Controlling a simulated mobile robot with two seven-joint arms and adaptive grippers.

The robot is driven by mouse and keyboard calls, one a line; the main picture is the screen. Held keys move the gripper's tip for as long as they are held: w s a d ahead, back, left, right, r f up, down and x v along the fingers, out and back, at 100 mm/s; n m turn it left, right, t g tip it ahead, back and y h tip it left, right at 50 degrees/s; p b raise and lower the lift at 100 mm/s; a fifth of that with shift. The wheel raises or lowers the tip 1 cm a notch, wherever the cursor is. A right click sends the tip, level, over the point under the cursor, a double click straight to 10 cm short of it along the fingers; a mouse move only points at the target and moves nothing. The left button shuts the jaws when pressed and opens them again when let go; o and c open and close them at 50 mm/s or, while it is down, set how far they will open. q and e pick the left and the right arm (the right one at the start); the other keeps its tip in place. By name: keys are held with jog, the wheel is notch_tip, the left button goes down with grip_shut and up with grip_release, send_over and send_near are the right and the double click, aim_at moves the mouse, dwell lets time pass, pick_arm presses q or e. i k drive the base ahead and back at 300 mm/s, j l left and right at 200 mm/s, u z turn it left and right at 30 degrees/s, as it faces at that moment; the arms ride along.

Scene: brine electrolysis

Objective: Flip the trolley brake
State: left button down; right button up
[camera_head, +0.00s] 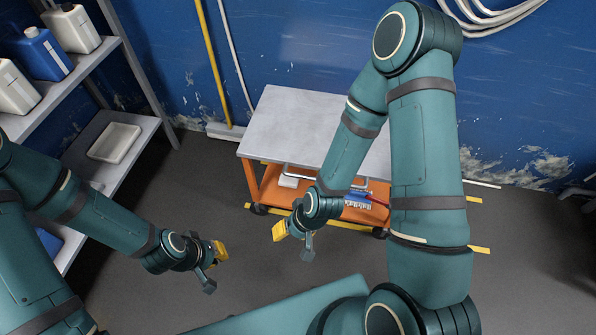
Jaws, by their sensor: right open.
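The trolley stands against the blue wall, with a grey top (290,115) and an orange lower frame (270,188). A dark caster (258,210) shows at its front left corner and another (380,232) at the front right, partly behind my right arm. The brake is too small to make out. My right gripper (294,243) is open and empty, in front of the trolley and between the two casters in the picture. My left gripper (215,268) is open and empty over the floor, left of and nearer than the trolley. My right arm hides the trolley's right side.
A shelf rack (140,130) on the left holds a blue bottle (42,54), white bottles and a white tray (115,142). The trolley's lower shelf carries a blue and red item (358,200). Yellow tape (335,222) marks the floor by the trolley. Floor between the rack and trolley is clear.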

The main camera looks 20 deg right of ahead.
aim_at(371, 199)
jog(key=z, duration=1.55)
jog(key=i+l+u, duration=0.15)
jog(key=l, duration=0.3)
jog(key=i+l+u, duration=0.1)
jog(key=l, duration=0.35)
jog(key=i+l+u, duration=0.15)
jog(key=l, duration=0.35)
jog(key=i+l+u, duration=0.1)
jog(key=l, duration=0.4)
jog(key=i+l+u, duration=0.15)
jog(key=l, duration=0.35)
